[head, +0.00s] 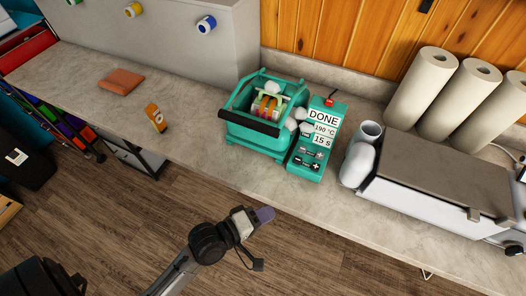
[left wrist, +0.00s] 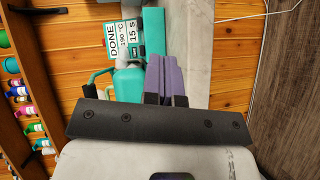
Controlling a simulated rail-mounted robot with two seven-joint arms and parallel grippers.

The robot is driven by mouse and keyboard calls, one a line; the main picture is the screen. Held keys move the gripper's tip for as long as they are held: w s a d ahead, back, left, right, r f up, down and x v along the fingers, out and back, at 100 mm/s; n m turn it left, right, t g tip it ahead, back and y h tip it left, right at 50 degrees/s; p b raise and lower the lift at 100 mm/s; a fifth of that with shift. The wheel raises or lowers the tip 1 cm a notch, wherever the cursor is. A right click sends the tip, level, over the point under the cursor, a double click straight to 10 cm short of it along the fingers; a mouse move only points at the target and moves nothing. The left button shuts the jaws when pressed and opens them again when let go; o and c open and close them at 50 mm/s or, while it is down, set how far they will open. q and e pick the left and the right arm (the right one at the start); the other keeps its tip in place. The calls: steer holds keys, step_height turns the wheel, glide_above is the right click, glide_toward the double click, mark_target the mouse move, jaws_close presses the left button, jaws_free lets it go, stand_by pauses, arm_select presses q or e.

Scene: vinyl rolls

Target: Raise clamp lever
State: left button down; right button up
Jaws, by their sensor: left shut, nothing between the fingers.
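The teal press (head: 262,140) stands on the counter. Its clamp lever, a black bar (head: 248,123) on teal side arms, lies low across the front. A striped, rolled object sits inside, partly hidden by white puffs. The teal control box (head: 305,165) beside it reads DONE, 190 °C, 15 s; its display (left wrist: 125,40) also shows in the left wrist view. My left gripper (head: 265,214), with purple fingers (left wrist: 165,78), is shut and empty, in front of the counter edge below the press, apart from the lever. My right gripper is not in view.
Right of the control box are a white cylinder (head: 368,131), a white rounded object (head: 357,165) and a grey-lidded box (head: 430,180). Several cream rolls (head: 425,88) stand behind. An orange block (head: 155,117) and a brown pad (head: 121,80) lie left; the counter between is clear.

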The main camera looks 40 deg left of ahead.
arm_select(q)
steer(key=w+a+r+n+t+y+b, duration=0.1)
steer(key=a+n+t+y+b, duration=0.1)
steer(key=n, duration=0.5)
steer(key=w+a+r+n+t+y+b, duration=0.1)
steer(key=w+a+n+t+y+b, duration=0.1)
steer(key=n, duration=0.5)
steer(key=w+a+n+t+y+b, duration=0.1)
steer(key=a+n+t+y+b, duration=0.2)
steer(key=n+t, duration=0.2)
steer(key=shift+w+r+n+t+y, duration=0.15)
steer(key=shift+w+r+n+t, duration=0.05)
steer(key=shift+n, duration=0.5)
steer(key=shift+w+r+n+t+y, duration=0.15)
steer(key=shift+w+r+n+t, duration=0.05)
steer(key=shift+n, duration=0.5)
steer(key=shift+a+n+y+b, duration=0.15)
steer(key=shift+a+n+y, duration=0.3)
steer(key=shift+n+y, duration=0.55)
steer(key=shift+a+n+y+b, duration=0.15)
steer(key=shift+a+n+y, duration=0.25)
steer(key=shift+n+y, duration=0.6)
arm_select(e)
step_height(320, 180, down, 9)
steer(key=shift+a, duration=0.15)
arm_select(q)
steer(key=shift+r, duration=0.1)
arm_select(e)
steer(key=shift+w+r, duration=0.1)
